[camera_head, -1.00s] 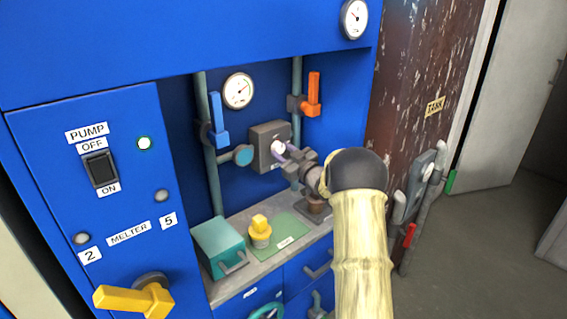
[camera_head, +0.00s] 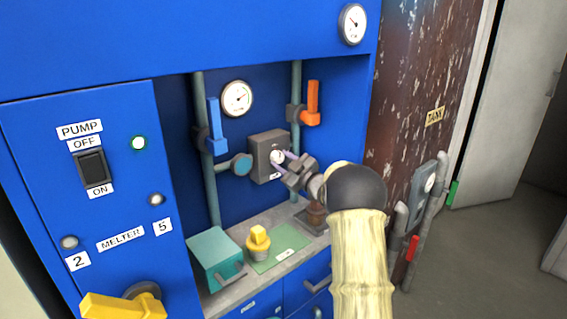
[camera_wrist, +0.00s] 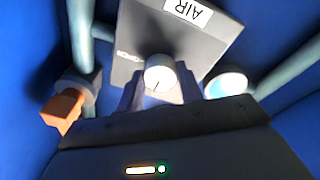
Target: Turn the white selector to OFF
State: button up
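The white selector (camera_wrist: 159,72) is a round knob with a small dark mark, on a grey box (camera_wrist: 205,45) labelled AIR. The label is upside down in the wrist view. Small lettering beside the knob is too blurred to read. In the head view the box (camera_head: 262,148) hangs on the blue back wall, with the selector (camera_head: 277,156) on its front. My gripper (camera_wrist: 160,92) is open, its two fingers spread on either side of the knob. It also shows in the head view (camera_head: 282,160). I cannot tell whether the fingers touch the knob.
A blue lever (camera_head: 215,125) and an orange lever (camera_head: 313,100) sit on pipes either side of the box. Below, a counter holds a teal box (camera_head: 215,257) and a yellow-topped part (camera_head: 258,240). A PUMP switch (camera_head: 93,168) and yellow handle (camera_head: 120,305) are at left.

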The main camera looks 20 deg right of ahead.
jog(key=o, duration=0.4)
jog(key=shift+f, duration=0.1)
jog(key=shift+o, duration=0.2)
jog(key=v, duration=1.7)
jog(key=shift+s+d, duration=0.15)
jog(key=shift+s, duration=0.1)
